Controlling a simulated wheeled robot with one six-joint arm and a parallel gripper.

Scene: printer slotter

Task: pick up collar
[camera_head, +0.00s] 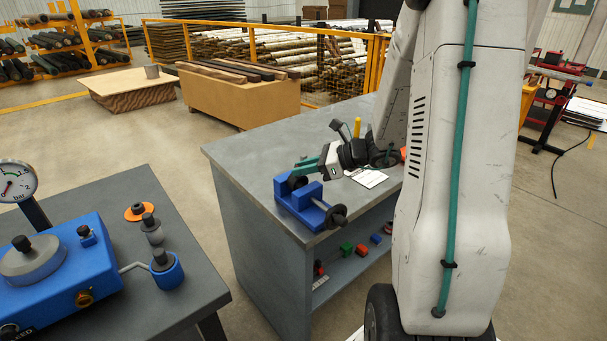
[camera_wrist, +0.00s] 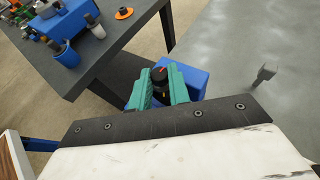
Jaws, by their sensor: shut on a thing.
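My gripper (camera_head: 308,166) has green fingers and is at the blue clamp block (camera_head: 297,207) on the near corner of the grey bench. It is shut on a small dark round piece (camera_head: 297,181), seemingly the collar, at the top of the block. In the wrist view, my gripper (camera_wrist: 160,76) has the dark piece (camera_wrist: 159,75), with a small red mark, between its fingertips. The blue block (camera_wrist: 190,75) is just beyond and below it. I cannot tell whether the piece touches the block. The fingers hide part of it.
The block's rod and black handwheel (camera_head: 336,216) stick out over the front edge. A yellow peg (camera_head: 357,127) and a white sheet (camera_head: 370,178) are on the bench. The left table (camera_head: 197,284) holds a blue gauge unit (camera_head: 62,268), an orange ring (camera_head: 138,211) and a blue cup (camera_head: 166,272).

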